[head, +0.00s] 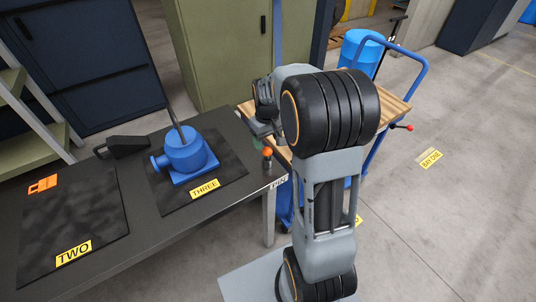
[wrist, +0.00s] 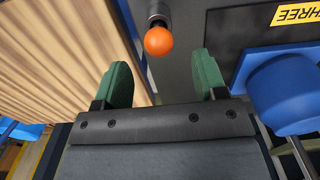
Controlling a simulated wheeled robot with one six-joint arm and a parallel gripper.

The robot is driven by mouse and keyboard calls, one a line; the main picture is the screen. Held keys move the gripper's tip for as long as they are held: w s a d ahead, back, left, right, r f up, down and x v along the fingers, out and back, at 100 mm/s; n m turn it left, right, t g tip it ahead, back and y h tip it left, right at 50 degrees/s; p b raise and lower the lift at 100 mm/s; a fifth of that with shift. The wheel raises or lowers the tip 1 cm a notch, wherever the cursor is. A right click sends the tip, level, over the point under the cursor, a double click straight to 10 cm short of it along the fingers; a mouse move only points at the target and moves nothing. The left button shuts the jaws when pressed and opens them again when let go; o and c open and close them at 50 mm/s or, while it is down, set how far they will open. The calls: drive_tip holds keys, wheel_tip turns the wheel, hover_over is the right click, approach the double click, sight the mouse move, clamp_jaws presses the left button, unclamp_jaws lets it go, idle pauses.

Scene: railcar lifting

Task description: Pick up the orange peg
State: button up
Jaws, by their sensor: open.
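The orange peg (head: 267,153) stands at the right end of the dark table, by the PIN label, with an orange ball top on a grey shaft. In the wrist view the peg's orange ball (wrist: 158,41) shows ahead of my gripper (wrist: 163,75), roughly in line with the gap between its two green fingers. My gripper is open and empty, and the fingers do not touch the peg. In the head view my arm hides most of the gripper.
A blue pump-like part (head: 185,152) sits on the mat labelled THREE; it shows close on the right in the wrist view (wrist: 285,95). A wooden-topped blue cart (head: 393,104) stands beside the table's right end. An orange item (head: 43,184) lies on mat TWO.

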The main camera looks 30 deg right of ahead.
sight(267, 148)
drive_tip(key=shift+w+d+f, duration=0.1)
drive_tip(key=shift+w+f, duration=0.05)
drive_tip(key=shift+f, duration=3.1)
drive_tip(key=shift+c, duration=0.4)
drive_tip(key=c, duration=1)
drive_tip(key=shift+r, duration=0.1)
